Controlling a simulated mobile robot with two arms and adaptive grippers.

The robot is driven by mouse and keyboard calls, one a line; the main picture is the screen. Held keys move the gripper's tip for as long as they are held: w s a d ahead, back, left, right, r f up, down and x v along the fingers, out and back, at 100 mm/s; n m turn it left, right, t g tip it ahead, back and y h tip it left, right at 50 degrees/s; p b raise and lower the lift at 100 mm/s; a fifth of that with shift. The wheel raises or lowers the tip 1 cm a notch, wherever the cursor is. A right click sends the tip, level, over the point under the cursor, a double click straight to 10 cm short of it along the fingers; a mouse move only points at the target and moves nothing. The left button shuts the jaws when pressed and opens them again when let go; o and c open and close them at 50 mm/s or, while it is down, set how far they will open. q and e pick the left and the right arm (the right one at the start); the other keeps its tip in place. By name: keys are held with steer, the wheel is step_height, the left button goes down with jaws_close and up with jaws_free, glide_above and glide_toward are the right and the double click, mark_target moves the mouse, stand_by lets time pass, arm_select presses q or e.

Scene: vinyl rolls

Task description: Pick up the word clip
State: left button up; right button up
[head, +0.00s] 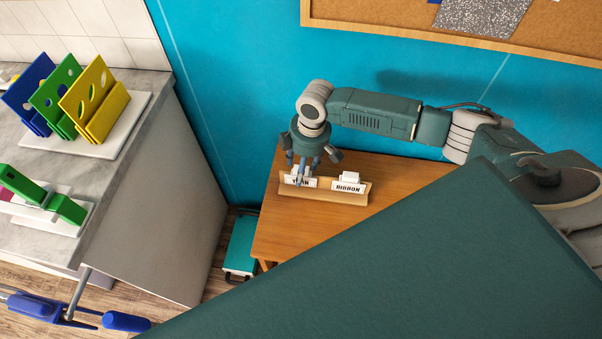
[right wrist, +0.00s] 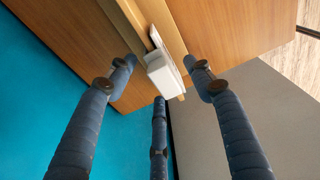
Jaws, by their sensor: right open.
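A white word clip with a card, its text partly hidden and seeming to read YARN (head: 300,182), stands at the left end of a shallow wooden tray (head: 322,197). A second white clip, with a card reading RIBBON (head: 348,187), stands at its right. My right gripper (head: 302,168) points down over the left clip, its fingers partly covering it. In the right wrist view, the white clip (right wrist: 162,72) lies between the open blue fingers (right wrist: 162,78), with gaps beside it.
The tray rests on a small wooden table (head: 277,235) against a blue wall. A grey counter (head: 120,130) at left holds a rack of coloured panels (head: 88,95) and a green tool (head: 45,197). A teal box (head: 241,245) is on the floor between them.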

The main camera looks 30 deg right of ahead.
steer(key=c, duration=1)
steer(key=shift+c, duration=0.3)
steer(key=shift+r, duration=0.15)
